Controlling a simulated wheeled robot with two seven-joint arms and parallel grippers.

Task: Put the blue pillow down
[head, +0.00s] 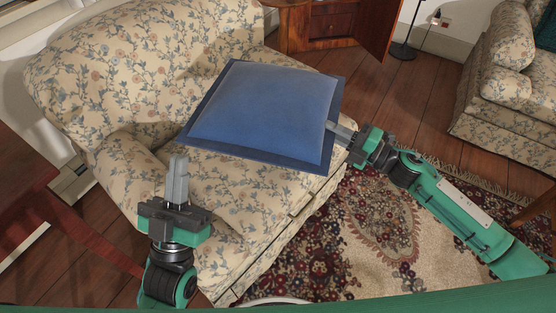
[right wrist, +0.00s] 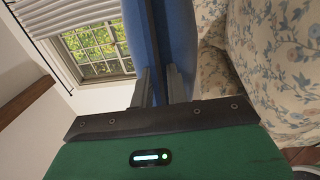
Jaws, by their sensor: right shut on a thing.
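The blue pillow (head: 262,108) is square with a darker flat border. In the head view it is above the seat of the floral sofa (head: 150,60); I cannot tell whether it touches the seat. My right gripper (head: 338,130) is shut on the pillow's right edge. In the right wrist view, the fingers of my right gripper (right wrist: 160,85) pinch the border of the pillow (right wrist: 158,35), seen edge-on. My left gripper (head: 177,178) is empty, its fingers together, in front of the sofa's left arm and apart from the pillow.
A second floral sofa (head: 505,95) stands at the right. A wooden cabinet (head: 332,22) with an open door is at the back. A patterned rug (head: 370,225) covers the floor in front. A dark red table (head: 25,180) is at the left.

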